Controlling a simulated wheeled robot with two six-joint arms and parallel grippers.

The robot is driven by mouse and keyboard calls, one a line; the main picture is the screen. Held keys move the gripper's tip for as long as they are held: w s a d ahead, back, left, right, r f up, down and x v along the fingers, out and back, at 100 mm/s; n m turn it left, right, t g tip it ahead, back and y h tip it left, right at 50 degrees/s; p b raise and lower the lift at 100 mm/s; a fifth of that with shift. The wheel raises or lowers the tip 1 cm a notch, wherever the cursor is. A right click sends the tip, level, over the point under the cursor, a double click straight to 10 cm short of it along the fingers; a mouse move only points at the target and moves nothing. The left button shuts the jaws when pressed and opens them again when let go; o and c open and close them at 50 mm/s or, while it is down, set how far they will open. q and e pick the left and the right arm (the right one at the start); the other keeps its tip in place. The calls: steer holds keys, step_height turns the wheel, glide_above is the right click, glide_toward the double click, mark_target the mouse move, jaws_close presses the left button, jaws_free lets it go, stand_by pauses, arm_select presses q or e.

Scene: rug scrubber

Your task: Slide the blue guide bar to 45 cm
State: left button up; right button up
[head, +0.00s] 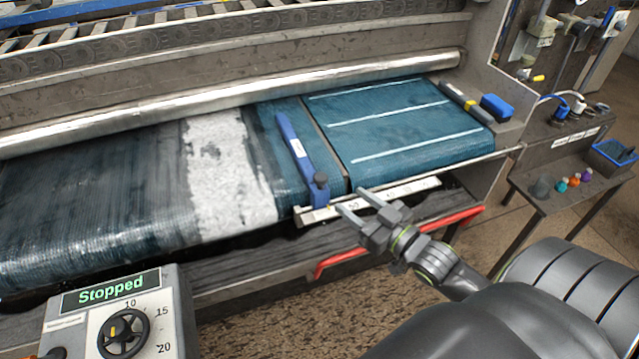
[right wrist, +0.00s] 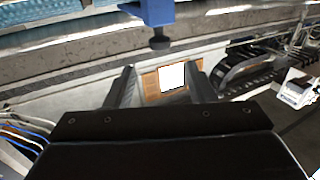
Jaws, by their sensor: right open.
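The blue guide bar (head: 294,148) lies across the teal belt, with a blue end block and dark knob (head: 320,179) at its front end. The block sits at the left part of a white scale rail (head: 408,188) along the belt's front edge; its numbers are too small to read surely. My right gripper (head: 351,199) is open and empty, just right of and in front of the block, apart from it. In the right wrist view, the blue block (right wrist: 154,12) and its knob show at the top, beyond the open fingers (right wrist: 161,80). My left gripper is out of view.
A control box (head: 115,310) at front left reads "Stopped" and has a dial. A red bar (head: 400,240) runs below the belt's front edge. A blue brush (head: 496,107) rests at the belt's right end. A side table (head: 575,165) with small coloured items stands at right.

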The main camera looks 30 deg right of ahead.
mark_target(326, 182)
steer(key=w+b, duration=0.1)
steer(key=w, duration=0.2)
steer(key=w+a, duration=0.1)
steer(key=w, duration=0.2)
steer(key=w+b, duration=0.1)
steer(key=w, duration=0.2)
steer(key=shift+w+a+b, duration=0.2)
steer(key=shift+w+b, duration=0.05)
steer(key=shift+b, duration=0.1)
steer(key=shift+w+a, duration=0.15)
steer(key=shift+w, duration=0.55)
jaws_close()
